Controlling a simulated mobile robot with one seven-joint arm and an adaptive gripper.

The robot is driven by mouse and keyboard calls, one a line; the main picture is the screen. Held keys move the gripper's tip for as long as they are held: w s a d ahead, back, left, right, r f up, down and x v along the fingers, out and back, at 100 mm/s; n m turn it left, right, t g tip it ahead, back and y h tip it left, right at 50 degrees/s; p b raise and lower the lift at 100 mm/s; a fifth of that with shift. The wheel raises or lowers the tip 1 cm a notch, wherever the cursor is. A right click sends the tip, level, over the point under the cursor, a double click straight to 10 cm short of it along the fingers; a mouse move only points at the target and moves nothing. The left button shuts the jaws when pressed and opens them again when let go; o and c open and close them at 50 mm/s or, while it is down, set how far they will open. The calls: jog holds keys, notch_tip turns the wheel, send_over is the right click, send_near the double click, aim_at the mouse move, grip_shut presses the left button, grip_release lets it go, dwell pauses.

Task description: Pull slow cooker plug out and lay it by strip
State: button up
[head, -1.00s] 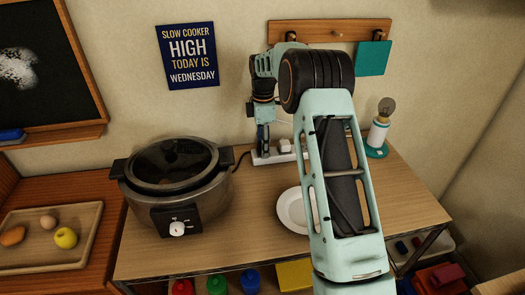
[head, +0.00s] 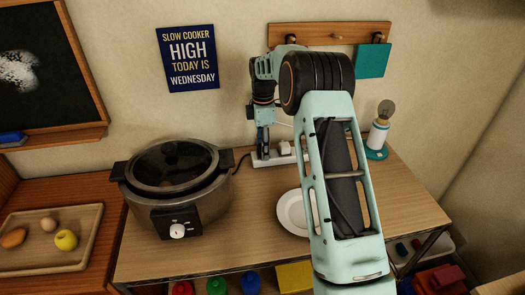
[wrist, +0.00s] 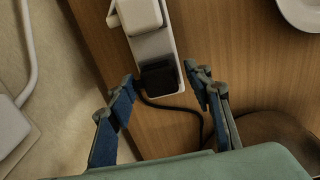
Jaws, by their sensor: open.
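The slow cooker (head: 165,185) stands on the left of the wooden table, with a dark pot, a lid and a front dial. Its black cord runs to the power strip (head: 262,162) at the wall. In the wrist view the black plug (wrist: 158,78) sits at the near end of the white strip (wrist: 153,48), its cord curving off to the lower right. My gripper (wrist: 166,84) is open, with one finger on each side of the plug. I see no clear contact. In the head view my gripper (head: 263,154) is low over the strip's left end.
A white plug (wrist: 138,14) sits farther along the strip. A white plate (head: 292,212) lies on the table in front of the strip. A lamp with a bare bulb (head: 380,130) stands at the right. Bare tabletop (head: 250,225) lies between cooker and plate.

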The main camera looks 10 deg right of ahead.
dwell(0.4)
grip_shut()
jog(key=shift+r, duration=0.15)
jog(key=shift+r+p, duration=2.35)
jog(key=shift+r, duration=0.55)
